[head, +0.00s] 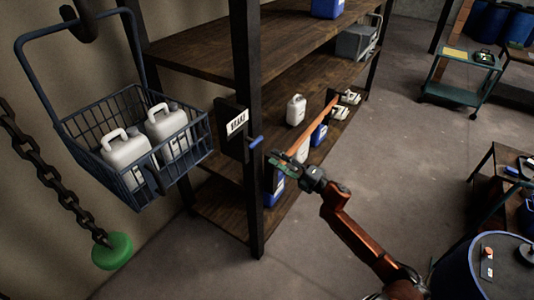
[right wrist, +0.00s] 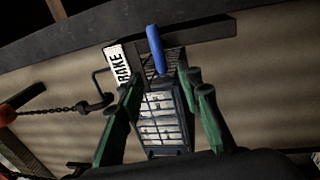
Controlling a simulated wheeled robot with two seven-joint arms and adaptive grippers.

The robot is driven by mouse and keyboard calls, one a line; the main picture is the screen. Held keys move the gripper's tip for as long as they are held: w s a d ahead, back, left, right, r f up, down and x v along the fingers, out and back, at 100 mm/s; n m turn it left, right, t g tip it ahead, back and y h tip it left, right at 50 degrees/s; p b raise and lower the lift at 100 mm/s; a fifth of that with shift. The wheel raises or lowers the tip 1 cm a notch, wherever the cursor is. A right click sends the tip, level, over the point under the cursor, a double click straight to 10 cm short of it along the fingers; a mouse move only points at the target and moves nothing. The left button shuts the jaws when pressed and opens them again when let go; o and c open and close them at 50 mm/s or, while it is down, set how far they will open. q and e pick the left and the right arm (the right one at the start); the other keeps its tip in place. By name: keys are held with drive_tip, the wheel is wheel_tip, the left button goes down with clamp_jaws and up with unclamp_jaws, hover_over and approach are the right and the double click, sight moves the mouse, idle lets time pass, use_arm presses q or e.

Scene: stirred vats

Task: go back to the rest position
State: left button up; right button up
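My right gripper (head: 284,164) is in front of the shelf unit, below and to the right of a blue lever (head: 256,142) and apart from it. In the right wrist view its two green fingers (right wrist: 165,90) are spread with nothing held between them. The blue lever (right wrist: 156,48) shows beyond the fingertips, beside a white label reading BRAKE (right wrist: 117,66). A wire basket (right wrist: 165,118) shows behind, between the fingers. My left gripper is in neither view.
The blue wire basket (head: 201,129) hangs at left with two white jugs (head: 125,148) in it. A chain with a green handle (head: 112,251) hangs beside it. The shelf unit (head: 246,60) stands close to my right gripper. A blue drum (head: 455,275) is at lower right. Floor (head: 415,150) between is clear.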

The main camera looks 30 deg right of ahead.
drive_tip(key=shift+s+d+f, duration=0.1)
drive_tip(key=shift+s+d, duration=0.1)
drive_tip(key=shift+s, duration=0.3)
